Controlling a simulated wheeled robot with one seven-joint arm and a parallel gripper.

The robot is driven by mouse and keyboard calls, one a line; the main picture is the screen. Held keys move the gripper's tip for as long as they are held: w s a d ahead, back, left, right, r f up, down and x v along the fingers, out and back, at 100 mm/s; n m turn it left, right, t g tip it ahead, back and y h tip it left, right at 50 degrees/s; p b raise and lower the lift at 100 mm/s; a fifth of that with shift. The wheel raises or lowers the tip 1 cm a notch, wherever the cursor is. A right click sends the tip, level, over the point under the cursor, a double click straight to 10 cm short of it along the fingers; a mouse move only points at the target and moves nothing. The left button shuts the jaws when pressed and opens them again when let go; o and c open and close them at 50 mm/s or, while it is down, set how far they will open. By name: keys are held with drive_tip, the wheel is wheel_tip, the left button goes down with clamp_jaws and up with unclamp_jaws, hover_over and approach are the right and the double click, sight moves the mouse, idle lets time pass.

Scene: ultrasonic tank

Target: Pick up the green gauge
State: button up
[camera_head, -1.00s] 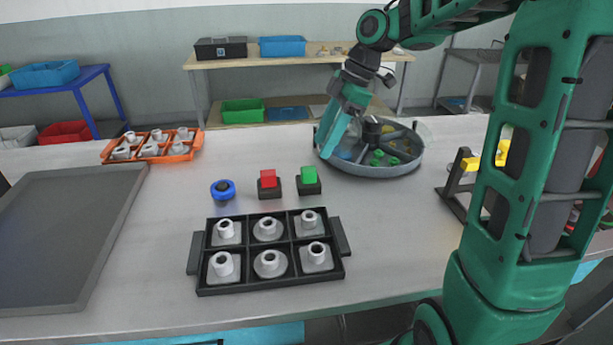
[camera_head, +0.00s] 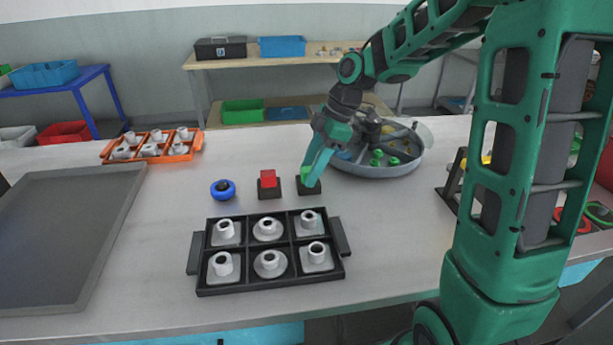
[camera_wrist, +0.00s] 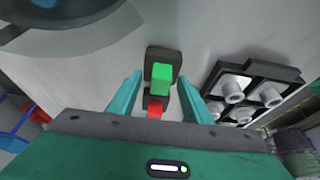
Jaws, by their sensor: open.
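The green gauge (camera_wrist: 161,74) is a small green block seated on a black square base. In the wrist view it sits upright between the two teal fingers of my gripper (camera_wrist: 159,80). The fingers are open, one on each side, with gaps to the block. In the head view my gripper (camera_head: 309,183) comes down over the gauge and its fingers cover much of the green block. Part of the black base (camera_head: 315,189) still shows there. I cannot tell the exact height of the fingertips above the base.
A red block (camera_head: 268,178) on a similar black base stands close to the left, and a blue round piece (camera_head: 223,190) beyond it. A black tray (camera_head: 273,290) of grey parts lies in front. The round tank (camera_head: 385,172) is behind to the right.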

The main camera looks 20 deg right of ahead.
sight(304, 169)
clamp_jaws()
drive_tip(key=shift+r, duration=0.15)
drive_tip(key=shift+r, duration=0.6)
wheel_tip(304, 169, up, 2)
drive_tip(key=shift+r, duration=0.2)
drive_tip(key=s+a+r, duration=0.6)
drive_tip(key=a+r, duration=0.1)
drive_tip(key=a, duration=0.3)
